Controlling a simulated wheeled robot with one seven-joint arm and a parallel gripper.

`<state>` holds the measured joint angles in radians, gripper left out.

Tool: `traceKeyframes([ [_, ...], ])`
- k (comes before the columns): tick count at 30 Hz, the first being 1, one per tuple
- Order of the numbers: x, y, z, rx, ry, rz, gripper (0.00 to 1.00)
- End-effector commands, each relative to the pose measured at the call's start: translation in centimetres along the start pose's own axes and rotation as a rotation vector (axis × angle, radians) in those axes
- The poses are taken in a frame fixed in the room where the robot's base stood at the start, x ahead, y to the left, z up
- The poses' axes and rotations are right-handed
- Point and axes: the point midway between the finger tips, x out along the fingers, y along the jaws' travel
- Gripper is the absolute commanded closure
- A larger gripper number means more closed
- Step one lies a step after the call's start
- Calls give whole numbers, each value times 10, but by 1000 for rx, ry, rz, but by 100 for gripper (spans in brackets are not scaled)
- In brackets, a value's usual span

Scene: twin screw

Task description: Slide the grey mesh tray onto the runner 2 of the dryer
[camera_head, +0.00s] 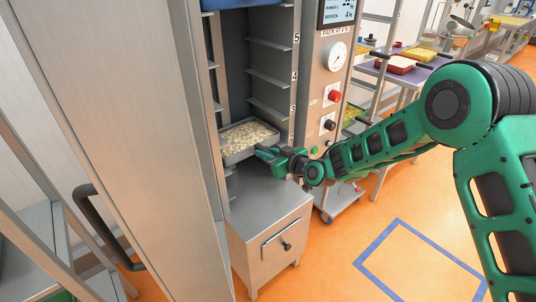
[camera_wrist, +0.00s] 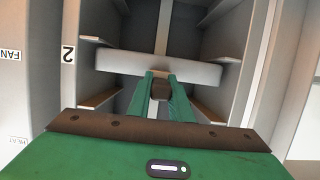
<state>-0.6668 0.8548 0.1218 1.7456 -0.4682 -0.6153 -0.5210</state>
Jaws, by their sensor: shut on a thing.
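The grey tray (camera_head: 236,158), filled with pale pieces, is in the open front of the tall metal dryer (camera_head: 292,75), low among its runners. My gripper (camera_head: 262,151) is shut on the tray's near edge. In the wrist view, the tray's pale front wall (camera_wrist: 125,62) spans the opening between the side runners, and my green fingers (camera_wrist: 160,83) close on a dark piece at its middle. The label 2 (camera_wrist: 68,54) is beside the tray there. The tray looks about level. Whether its sides rest on runner 2 cannot be told; its mesh is hidden.
Empty runners (camera_head: 268,77) marked 3 to 5 rise above the tray. A metal cabinet (camera_head: 268,225) stands below. The control panel (camera_head: 325,80) is to the right, and an open door (camera_head: 110,110) is to the left.

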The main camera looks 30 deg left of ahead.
Motion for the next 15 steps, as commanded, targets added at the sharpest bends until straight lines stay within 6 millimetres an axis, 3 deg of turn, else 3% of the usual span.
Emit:
traceKeyframes([
  [15,2,0,2,0,5,0,100],
])
